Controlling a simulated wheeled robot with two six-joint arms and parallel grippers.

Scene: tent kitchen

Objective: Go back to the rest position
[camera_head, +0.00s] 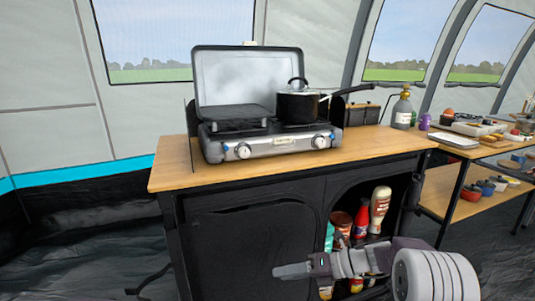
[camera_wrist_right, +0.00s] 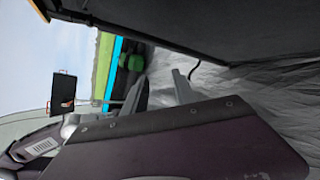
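My right gripper (camera_head: 278,271) reaches in from the lower right in front of the black cabinet (camera_head: 250,240), pointing left. In the right wrist view its two fingers (camera_wrist_right: 158,92) stand apart with nothing between them. My left gripper is in neither view.
A two-burner stove (camera_head: 275,143) with its lid up stands on the wooden counter (camera_head: 370,145). A black pot (camera_head: 298,106) sits on its right burner. A gas bottle (camera_head: 402,110) stands at the counter's right. Bottles (camera_head: 379,208) fill the open shelf behind my right arm. A laden side table (camera_head: 455,195) stands right.

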